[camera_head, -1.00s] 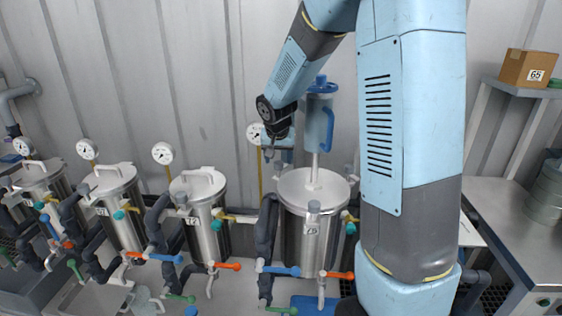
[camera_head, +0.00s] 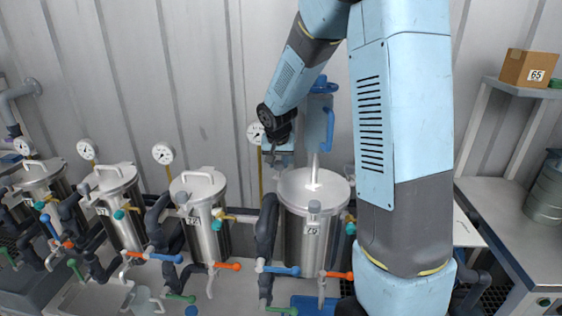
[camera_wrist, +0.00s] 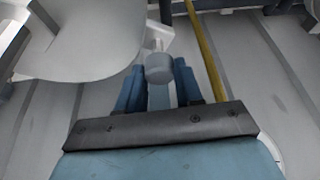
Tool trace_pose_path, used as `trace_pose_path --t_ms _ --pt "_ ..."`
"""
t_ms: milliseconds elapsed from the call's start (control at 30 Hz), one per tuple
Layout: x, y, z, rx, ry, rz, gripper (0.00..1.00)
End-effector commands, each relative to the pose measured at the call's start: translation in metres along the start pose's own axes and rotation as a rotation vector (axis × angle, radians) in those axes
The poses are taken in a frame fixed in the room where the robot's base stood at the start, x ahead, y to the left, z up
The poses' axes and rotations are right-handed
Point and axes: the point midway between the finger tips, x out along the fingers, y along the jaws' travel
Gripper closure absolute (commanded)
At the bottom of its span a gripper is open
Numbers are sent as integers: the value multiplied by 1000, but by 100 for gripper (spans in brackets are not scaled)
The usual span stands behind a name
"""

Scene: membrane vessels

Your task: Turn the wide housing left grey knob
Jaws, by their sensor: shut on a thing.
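The wide housing (camera_head: 302,235) is the large steel vessel at the middle right in the head view, with a pale round lid. Its lid (camera_wrist: 85,40) fills the upper left of the wrist view. A grey knob (camera_wrist: 158,68) with a round end sits beside the lid on a pale bracket. My gripper (camera_wrist: 158,88) is shut on this knob, with one blue finger on each side of it. In the head view my gripper (camera_head: 275,162) is at the back left of the housing, partly hidden by my wrist. The held knob cannot be made out there.
Narrower vessels (camera_head: 203,230) with gauges (camera_head: 163,153) stand to the left. A blue device with a handle (camera_head: 326,125) rises above the wide housing. Coloured valve levers (camera_head: 283,270) stick out in front. A yellow pipe (camera_wrist: 205,50) runs near my fingers.

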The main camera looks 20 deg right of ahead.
Motion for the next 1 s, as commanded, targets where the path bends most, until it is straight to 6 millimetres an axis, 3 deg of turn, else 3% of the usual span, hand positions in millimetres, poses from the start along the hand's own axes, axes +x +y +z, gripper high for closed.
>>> trace_pose_path --t_ms 167,200,567,1000 --pt "0 1 0 1 0 1 94" --pt "1 10 -3 3 -1 3 94" --pt "0 1 0 66 -1 32 95" --pt "0 0 0 309 -1 133 95"
